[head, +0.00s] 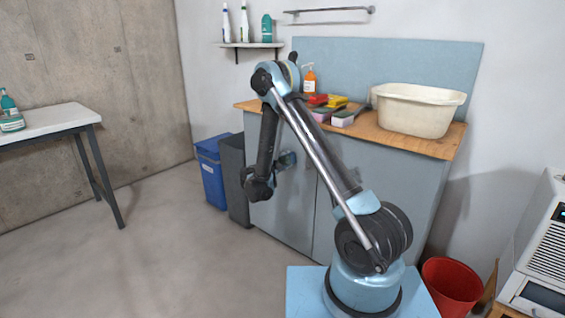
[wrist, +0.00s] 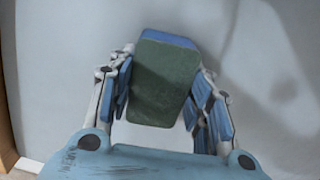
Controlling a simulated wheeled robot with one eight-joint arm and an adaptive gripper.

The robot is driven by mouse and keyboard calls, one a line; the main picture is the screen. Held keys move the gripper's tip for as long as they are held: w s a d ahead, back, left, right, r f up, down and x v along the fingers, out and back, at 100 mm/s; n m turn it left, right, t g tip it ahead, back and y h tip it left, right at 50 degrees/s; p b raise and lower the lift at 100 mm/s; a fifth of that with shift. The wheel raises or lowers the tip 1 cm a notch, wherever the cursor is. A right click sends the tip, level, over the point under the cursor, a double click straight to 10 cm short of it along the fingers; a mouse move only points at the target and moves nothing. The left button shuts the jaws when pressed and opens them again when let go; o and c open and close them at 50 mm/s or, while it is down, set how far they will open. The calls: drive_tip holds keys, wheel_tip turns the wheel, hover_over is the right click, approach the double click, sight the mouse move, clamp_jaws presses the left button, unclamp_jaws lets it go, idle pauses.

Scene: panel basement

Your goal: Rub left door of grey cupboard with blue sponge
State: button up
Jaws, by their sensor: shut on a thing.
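The grey cupboard stands under a wooden worktop, and its left door (head: 284,215) is partly covered by my arm in the head view. My gripper (head: 284,162) is in front of this door's upper part; it is small and partly hidden there. In the wrist view my gripper (wrist: 160,100) is shut on the blue sponge (wrist: 165,80), with fingers on both sides. The sponge shows a dark green face towards the camera and a blue edge on top. A plain grey surface (wrist: 60,60) fills the view behind it. I cannot tell whether the sponge touches it.
On the worktop (head: 430,146) are a cream basin (head: 415,110), an orange bottle (head: 308,80) and several coloured sponges. A blue bin (head: 212,175) and a dark bin (head: 235,180) stand left of the cupboard. A red bucket (head: 452,288) is at right. Floor at left is clear.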

drive_tip(key=shift+s+d, duration=0.75)
drive_tip(key=shift+d, duration=0.35)
drive_tip(key=shift+w+a, duration=0.55)
drive_tip(key=shift+a, duration=0.25)
drive_tip(key=shift+w+a, duration=0.5)
drive_tip(key=shift+a, duration=0.25)
drive_tip(key=shift+w+a, duration=1.25)
drive_tip(key=shift+a, duration=0.15)
drive_tip(key=v, duration=0.6)
